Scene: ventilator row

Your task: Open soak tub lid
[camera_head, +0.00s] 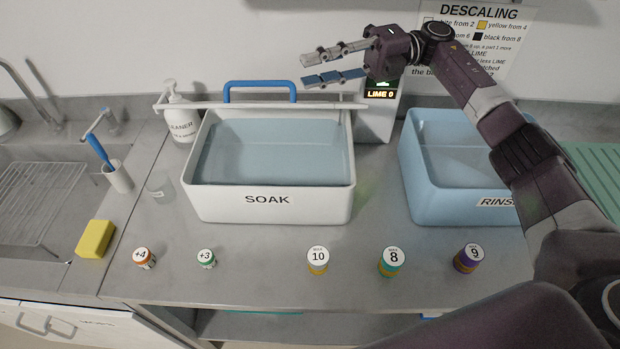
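The white soak tub (268,205), labelled SOAK, stands on the steel counter and its top is uncovered, with bluish liquid inside. Its lid (330,105) shows as a thin white strip along the tub's back rim, seen nearly edge-on. A blue handle (260,84) rises above that strip. My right gripper (309,70) is above and behind the back right of the tub, right of the handle. Its two fingers are spread apart with nothing between them, and they look clear of the handle. My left gripper is not in view.
A blue rinse tub (458,190) stands right, partly behind my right arm. A display unit (377,120) reading LIME 0 and a cleaner bottle (180,112) flank the soak tub. Several numbered jars, including jar 10 (317,261), line the front; a yellow sponge (95,239) lies left.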

